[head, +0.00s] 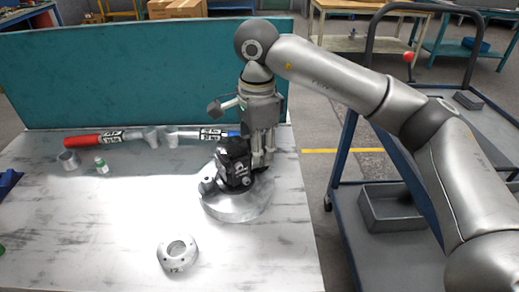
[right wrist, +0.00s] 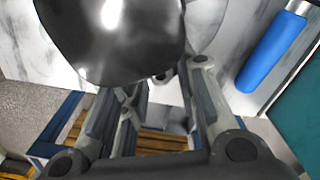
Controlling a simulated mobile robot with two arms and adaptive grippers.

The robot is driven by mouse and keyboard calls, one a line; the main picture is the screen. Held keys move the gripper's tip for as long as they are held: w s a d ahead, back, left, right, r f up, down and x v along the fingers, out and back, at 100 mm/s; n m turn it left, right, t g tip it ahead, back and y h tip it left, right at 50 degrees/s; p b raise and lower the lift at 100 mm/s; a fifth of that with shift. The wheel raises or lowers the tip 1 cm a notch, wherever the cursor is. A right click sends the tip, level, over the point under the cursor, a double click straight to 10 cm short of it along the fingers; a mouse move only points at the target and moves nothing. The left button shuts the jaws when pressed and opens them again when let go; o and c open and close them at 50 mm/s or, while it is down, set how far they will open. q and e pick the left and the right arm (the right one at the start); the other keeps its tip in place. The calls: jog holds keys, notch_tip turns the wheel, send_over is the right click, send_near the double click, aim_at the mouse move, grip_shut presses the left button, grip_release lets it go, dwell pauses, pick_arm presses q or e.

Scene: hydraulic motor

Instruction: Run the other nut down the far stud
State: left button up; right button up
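The black hydraulic motor (head: 234,163) stands on a round grey metal base (head: 240,205) on the table. My right gripper (head: 262,160) points down close against the right, far side of the motor. In the right wrist view the dark rounded motor body (right wrist: 115,35) fills the upper left and hides part of the work. The two fingers of my right gripper (right wrist: 162,85) are apart, with a gap between them and no clear held part. A small dark piece shows by the tips; I cannot tell whether it is a nut or a stud. My left gripper is not in view.
A red-handled wrench (head: 100,138) and a blue-handled wrench (head: 200,134) lie along the back, by a teal panel (head: 150,75). A small bottle (head: 101,166) and metal ring (head: 68,160) lie left. A flanged ring (head: 177,252) lies in front. A cart (head: 385,250) stands right.

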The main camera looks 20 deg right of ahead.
jog(key=shift+a+n, duration=0.1)
jog(key=shift+n, duration=1.1)
jog(key=n, duration=0.3)
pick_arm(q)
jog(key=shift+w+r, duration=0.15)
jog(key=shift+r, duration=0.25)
pick_arm(e)
jog(key=shift+f+n, duration=0.1)
jog(key=shift+n, duration=0.5)
jog(key=shift+s+f, duration=0.15)
jog(key=shift+s, duration=0.1)
jog(key=shift+o, duration=0.5)
jog(key=c, duration=0.7)
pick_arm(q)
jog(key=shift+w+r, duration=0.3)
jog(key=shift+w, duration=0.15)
pick_arm(e)
grip_shut()
